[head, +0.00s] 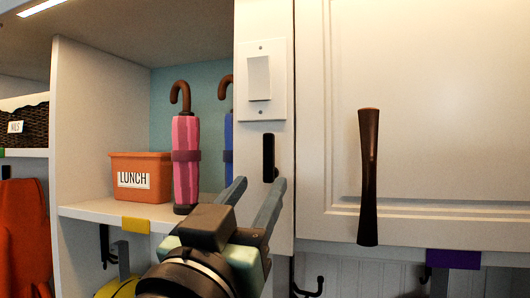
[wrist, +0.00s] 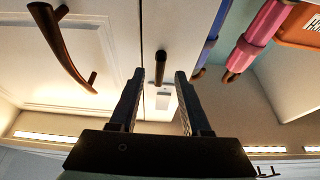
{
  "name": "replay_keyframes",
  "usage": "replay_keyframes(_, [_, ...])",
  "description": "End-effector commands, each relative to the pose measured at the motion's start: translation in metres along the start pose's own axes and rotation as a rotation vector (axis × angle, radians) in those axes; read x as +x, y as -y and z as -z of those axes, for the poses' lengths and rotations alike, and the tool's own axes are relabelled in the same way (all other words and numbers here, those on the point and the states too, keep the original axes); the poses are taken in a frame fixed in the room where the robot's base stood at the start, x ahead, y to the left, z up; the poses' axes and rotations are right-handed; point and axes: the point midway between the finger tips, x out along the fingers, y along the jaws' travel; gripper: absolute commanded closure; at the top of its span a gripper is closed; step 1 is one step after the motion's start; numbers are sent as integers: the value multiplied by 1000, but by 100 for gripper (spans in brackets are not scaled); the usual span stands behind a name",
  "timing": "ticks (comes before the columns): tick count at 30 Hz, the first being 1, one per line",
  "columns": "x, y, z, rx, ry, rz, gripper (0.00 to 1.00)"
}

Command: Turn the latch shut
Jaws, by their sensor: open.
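The latch (head: 268,152) is a small dark upright piece on the narrow white post, just below a white switch plate. Its lower end is close to my right fingertip, where a small dark part shows. In the wrist view the latch (wrist: 160,66) appears as a short dark bar between my fingertips. My gripper (head: 258,184) is open and points up at the post, its fingertips near the latch's lower end. In the wrist view my gripper (wrist: 159,75) has a finger on each side of the latch, with nothing held. I cannot tell whether either finger touches it.
The switch plate (head: 262,80) is above the latch. A white cabinet door (head: 430,100) with a dark brown handle (head: 368,175) is at the right. At the left, an open shelf holds a pink umbrella (head: 186,160), a blue umbrella (head: 228,140) and an orange lunch bin (head: 140,165).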

Motion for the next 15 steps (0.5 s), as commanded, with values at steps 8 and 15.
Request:
replay_keyframes(8, [37,0,2,0,1,0,52])
replay_keyframes(15, [42,0,0,1,-2,0,52])
